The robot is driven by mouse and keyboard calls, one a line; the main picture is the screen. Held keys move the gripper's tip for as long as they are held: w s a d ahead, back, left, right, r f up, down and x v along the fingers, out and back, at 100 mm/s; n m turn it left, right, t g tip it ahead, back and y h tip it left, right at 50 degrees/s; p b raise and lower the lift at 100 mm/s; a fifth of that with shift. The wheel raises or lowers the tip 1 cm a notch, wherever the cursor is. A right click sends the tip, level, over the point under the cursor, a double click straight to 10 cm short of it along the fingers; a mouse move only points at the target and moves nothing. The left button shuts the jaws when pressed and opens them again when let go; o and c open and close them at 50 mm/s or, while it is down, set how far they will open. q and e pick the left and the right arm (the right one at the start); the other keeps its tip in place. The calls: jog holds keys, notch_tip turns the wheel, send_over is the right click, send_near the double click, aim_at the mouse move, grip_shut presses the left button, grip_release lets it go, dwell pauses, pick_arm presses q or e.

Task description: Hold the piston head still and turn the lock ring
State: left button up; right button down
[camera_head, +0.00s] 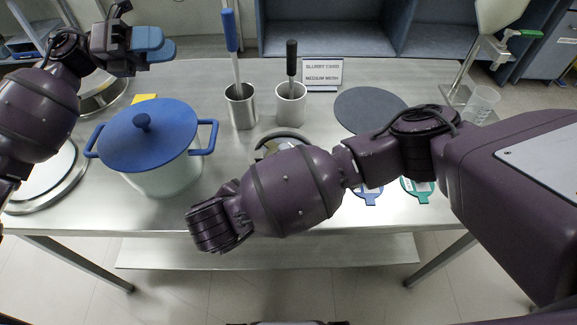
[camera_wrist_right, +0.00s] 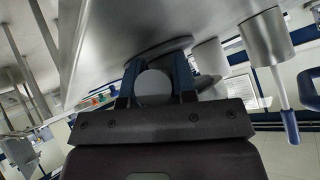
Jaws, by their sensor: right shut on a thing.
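A round metal piece (camera_head: 283,142) on the table shows in the head view, mostly hidden behind my right arm. In the right wrist view, my right gripper (camera_wrist_right: 156,84) has its two blue fingers shut on a grey round part (camera_wrist_right: 154,88). A wider grey disc-like part (camera_wrist_right: 160,50) lies just beyond it. I cannot tell which part is the piston head and which the lock ring. My right fingertips are hidden in the head view. My left gripper (camera_head: 158,46) is raised at the upper left, away from the metal piece; its blue fingers look close together, and nothing shows between them.
A white pot with a blue lid (camera_head: 150,135) stands left of the metal piece. Steel cups with a blue-handled tool (camera_head: 241,108) and a black-handled tool (camera_head: 291,105) stand behind it. A dark round mat (camera_head: 370,108), a sign (camera_head: 322,73) and a clear beaker (camera_head: 481,103) are farther right.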

pick_arm(q)
jog(key=s+d+r+m+g+y, duration=0.1)
jog(key=s+d+r+g+y, duration=0.3)
jog(key=d, duration=0.6)
jog(key=s+d+m+y, duration=0.1)
jog(key=d+y, duration=0.4)
jog(key=d, duration=0.5)
jog(key=s+d+r+m+g+y, duration=0.1)
jog(key=s+d+r+g+y, duration=0.3)
jog(key=d, duration=0.6)
jog(key=shift+s+a+f+n+t+y, duration=0.15)
jog(key=shift+a+f+n+t+y, duration=0.65)
jog(key=shift+f, duration=3.6)
jog(key=shift+s+a+f+n+t+y, duration=0.15)
jog(key=shift+f+t+y, duration=0.7)
jog(key=shift+f+y, duration=2.35)
jog(key=shift+s+a+f+n+t+y, duration=0.3)
jog(key=shift+f+t, duration=0.55)
jog(key=shift+f, duration=4.7)
jog(key=shift+w+a, duration=0.1)
jog(key=shift+c, duration=0.4)
